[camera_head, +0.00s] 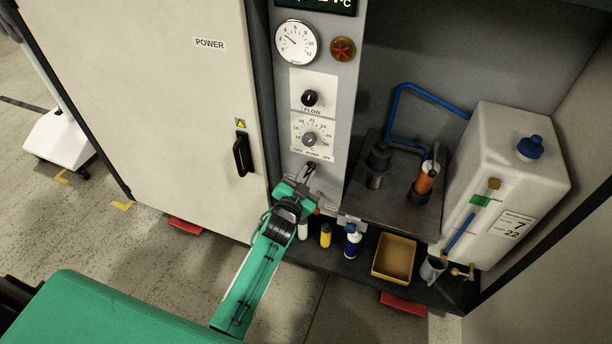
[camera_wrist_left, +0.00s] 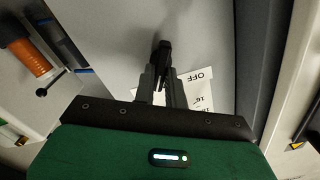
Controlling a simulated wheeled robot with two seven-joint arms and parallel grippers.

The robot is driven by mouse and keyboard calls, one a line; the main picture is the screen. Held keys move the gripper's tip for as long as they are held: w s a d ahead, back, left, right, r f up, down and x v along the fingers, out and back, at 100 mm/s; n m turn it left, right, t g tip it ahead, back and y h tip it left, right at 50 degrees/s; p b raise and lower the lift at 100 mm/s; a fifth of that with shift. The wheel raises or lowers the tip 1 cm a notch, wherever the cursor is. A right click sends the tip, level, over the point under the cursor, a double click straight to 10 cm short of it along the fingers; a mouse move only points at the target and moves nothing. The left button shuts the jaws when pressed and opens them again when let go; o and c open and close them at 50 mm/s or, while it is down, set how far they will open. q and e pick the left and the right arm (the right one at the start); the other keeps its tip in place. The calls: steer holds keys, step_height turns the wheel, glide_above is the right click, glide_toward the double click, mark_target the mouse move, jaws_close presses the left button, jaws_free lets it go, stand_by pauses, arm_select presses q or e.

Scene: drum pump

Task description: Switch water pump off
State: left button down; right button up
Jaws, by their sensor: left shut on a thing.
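The pump switch is a small dark lever (camera_head: 310,170) on the grey control panel (camera_head: 337,185), below the OFF / PUMP / ON label (camera_head: 313,154). My left gripper (camera_head: 304,180) reaches up to it from below and is shut on it. In the left wrist view the black lever (camera_wrist_left: 163,50) shows at the fingertips of my left gripper (camera_wrist_left: 162,72), with the OFF lettering (camera_wrist_left: 200,76) to the right of the fingers. The fingers partly hide the lever, so I cannot tell its exact setting. My right gripper is in neither view.
Above the switch are a temperature dial (camera_head: 309,139), a flow knob (camera_head: 310,98), and a round gauge (camera_head: 297,43). A cabinet door with a black handle (camera_head: 242,155) stands left. Bottles (camera_head: 352,240), a tan tray (camera_head: 395,258) and a white tank (camera_head: 510,165) are right.

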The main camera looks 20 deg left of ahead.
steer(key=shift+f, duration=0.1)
arm_select(q)
steer(key=shift+n+p, duration=0.3)
steer(key=shift+a+n+p, duration=0.15)
steer(key=shift+n+p, duration=1.15)
steer(key=shift+n, duration=1.55)
steer(key=shift+a+n+p, duration=0.15)
steer(key=shift+n+p, duration=1.15)
steer(key=shift+n, duration=1.55)
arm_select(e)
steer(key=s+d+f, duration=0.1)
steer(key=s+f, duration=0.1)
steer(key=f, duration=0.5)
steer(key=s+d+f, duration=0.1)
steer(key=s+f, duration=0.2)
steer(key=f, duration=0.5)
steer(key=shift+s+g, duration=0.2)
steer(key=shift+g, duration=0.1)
arm_select(q)
steer(key=c, duration=1.4)
jaws_free()
steer(key=shift+c, duration=0.2)
